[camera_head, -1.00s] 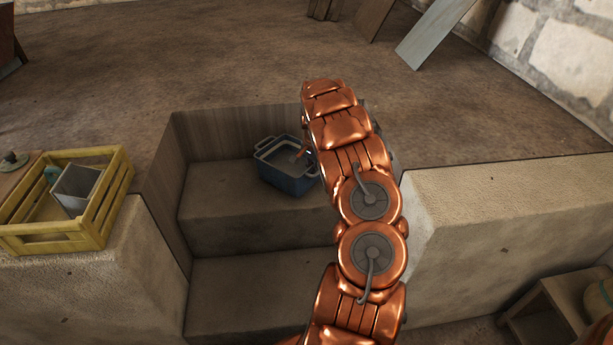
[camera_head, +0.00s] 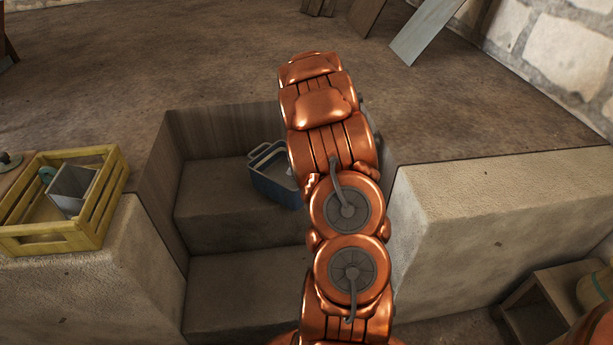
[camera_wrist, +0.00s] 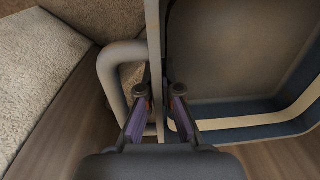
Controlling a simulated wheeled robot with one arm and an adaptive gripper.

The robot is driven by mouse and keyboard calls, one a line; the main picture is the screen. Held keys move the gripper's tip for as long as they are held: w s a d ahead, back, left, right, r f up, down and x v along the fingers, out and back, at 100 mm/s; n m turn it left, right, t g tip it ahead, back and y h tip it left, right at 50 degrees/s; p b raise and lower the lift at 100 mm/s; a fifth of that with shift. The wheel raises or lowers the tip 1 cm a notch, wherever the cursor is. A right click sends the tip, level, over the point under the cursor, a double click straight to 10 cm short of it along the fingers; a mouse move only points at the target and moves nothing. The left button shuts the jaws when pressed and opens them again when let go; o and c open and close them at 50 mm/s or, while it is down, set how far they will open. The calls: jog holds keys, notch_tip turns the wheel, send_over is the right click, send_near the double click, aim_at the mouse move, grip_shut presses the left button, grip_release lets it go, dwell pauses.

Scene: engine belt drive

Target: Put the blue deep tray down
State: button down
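The blue deep tray (camera_head: 277,190) is in the recess in the head view, over the upper stone step. It has a pale rim and a loop handle, and its right part is hidden behind my arm. Whether its base touches the step cannot be told. In the wrist view, my gripper (camera_wrist: 157,94) has its fingers on either side of the tray's pale rim (camera_wrist: 153,30), beside the loop handle (camera_wrist: 107,75), closed on it. The tray's inside (camera_wrist: 225,60) shows to the right. My gripper is hidden behind my arm in the head view.
The upper step (camera_head: 215,205) has bare room left of the tray, with a lower step (camera_head: 240,285) in front. Wooden walls (camera_head: 150,190) bound the recess. A yellow crate (camera_head: 50,240) stands on the left ledge. A stone block (camera_head: 490,230) rises at the right.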

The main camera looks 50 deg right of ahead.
jog(key=shift+s+a+r, duration=0.15)
jog(key=shift+s+a, duration=0.85)
jog(key=shift+s, duration=0.1)
jog(key=shift+s+a+r, duration=0.1)
jog(key=shift+s+a, duration=0.9)
jog(key=shift+s, duration=0.05)
jog(key=shift+r, duration=0.1)
